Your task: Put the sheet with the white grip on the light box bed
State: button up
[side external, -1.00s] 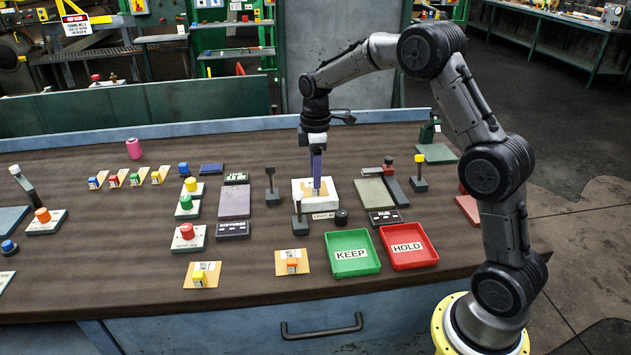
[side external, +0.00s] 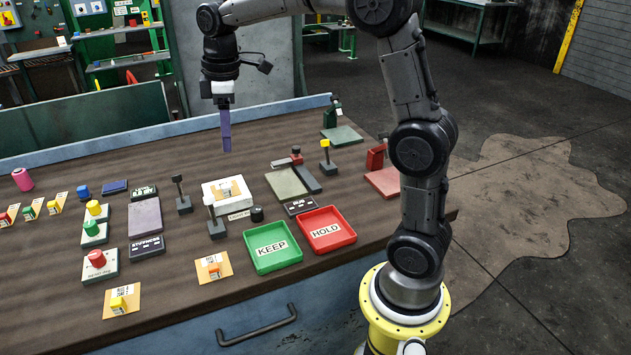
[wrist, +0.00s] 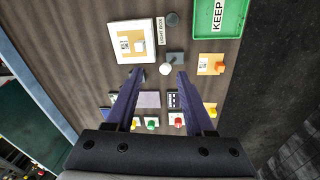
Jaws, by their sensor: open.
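The light box (side external: 228,205) is a low white block near the middle of the bench; it also shows in the wrist view (wrist: 117,27). A tan sheet (wrist: 131,33) lies flat on its bed, inside the rim. A white grip (wrist: 140,45) stands on that sheet, and a printed label is beside the grip. My gripper (side external: 226,151) is raised above the bench, clear of the light box. In the wrist view its two fingers (wrist: 160,72) are spread apart with nothing between them.
A green KEEP tray (side external: 272,265) and a red HOLD tray (side external: 344,242) stand at the front right of the light box. Sheets with an orange grip (side external: 213,268) and a yellow grip (side external: 121,301) lie nearer the front. Small dark posts (side external: 183,204) stand beside the box.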

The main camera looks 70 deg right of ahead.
jog(key=s+a+r+m+t, duration=0.1)
jog(key=s+a+m, duration=0.15)
jog(key=s, duration=0.45)
jog(key=s+a+r+m+t, duration=0.1)
jog(key=s+a+r, duration=0.1)
jog(key=s+a, duration=0.35)
jog(key=s+f+m+t, duration=0.2)
jog(key=s+f, duration=0.3)
jog(key=s, duration=0.7)
jog(key=shift+a+m, duration=0.25)
jog(key=shift+m, duration=0.5)
jog(key=shift+r, duration=0.1)
